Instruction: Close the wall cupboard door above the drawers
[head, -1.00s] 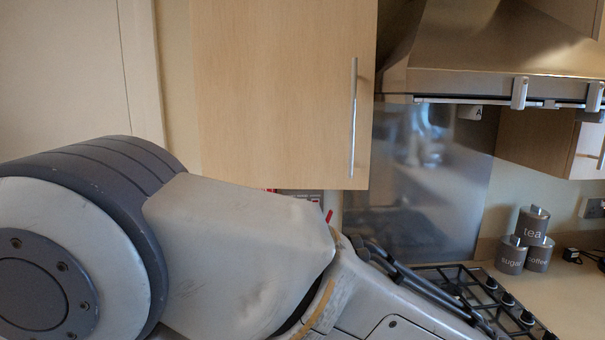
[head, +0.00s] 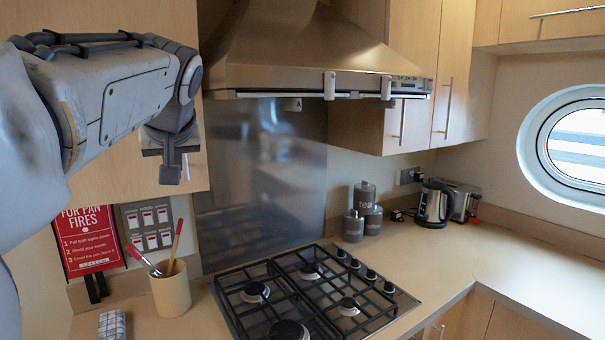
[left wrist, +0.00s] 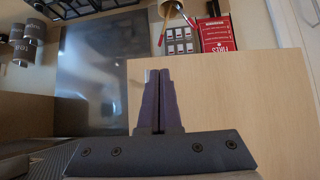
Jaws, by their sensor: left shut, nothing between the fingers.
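A pale wood wall cupboard door (head: 125,18) is left of the cooker hood in the head view, mostly behind my left arm. Its handle is hidden there. I cannot tell how far it stands open. A pale wood panel (left wrist: 235,95), apparently this door, fills the right of the left wrist view. My left gripper (head: 171,172) is in front of the door's lower right part in the head view. Its fingers (left wrist: 160,78) are shut and empty, over the panel's left edge in the left wrist view. I cannot tell whether they touch it. My right gripper is not in view.
The steel hood (head: 300,50) is right of my left gripper. Below are a gas hob (head: 310,290), a utensil pot (head: 171,290) and a red sign (head: 85,240). More wall cupboards (head: 452,75) are at the right. The right counter (head: 470,250) has clear room.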

